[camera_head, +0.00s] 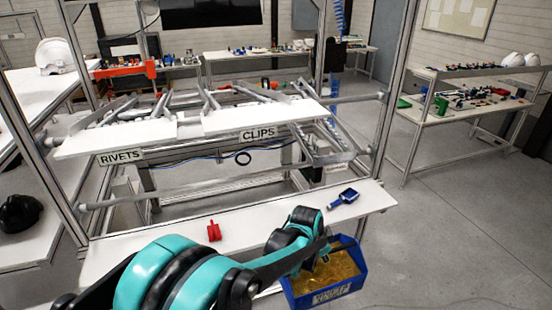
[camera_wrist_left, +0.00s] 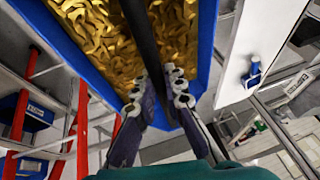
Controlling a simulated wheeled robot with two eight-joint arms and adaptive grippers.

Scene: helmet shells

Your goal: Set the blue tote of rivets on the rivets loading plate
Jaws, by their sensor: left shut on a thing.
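The blue tote (camera_head: 347,288) holds many gold-coloured pieces and has a label on its front that I cannot read clearly. My left gripper (camera_head: 322,248) is over the tote and shut on its dark handle bar. The left wrist view shows the left gripper's fingers (camera_wrist_left: 155,92) on either side of the bar, above the tote's blue wall (camera_wrist_left: 207,32). The tote looks held in the air beside the lower shelf; its underside is hidden. The white rivets loading plate (camera_head: 115,138), with a RIVETS sign (camera_head: 121,157), is at the upper left and its front is bare. My right gripper is not in view.
A white clips plate (camera_head: 265,117) adjoins on the right. Below, a white shelf (camera_head: 270,218) carries a red tool (camera_head: 214,231) and a blue item (camera_head: 344,199). Metal frame posts (camera_head: 396,100) flank the plates. The floor on the right (camera_head: 465,230) is clear.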

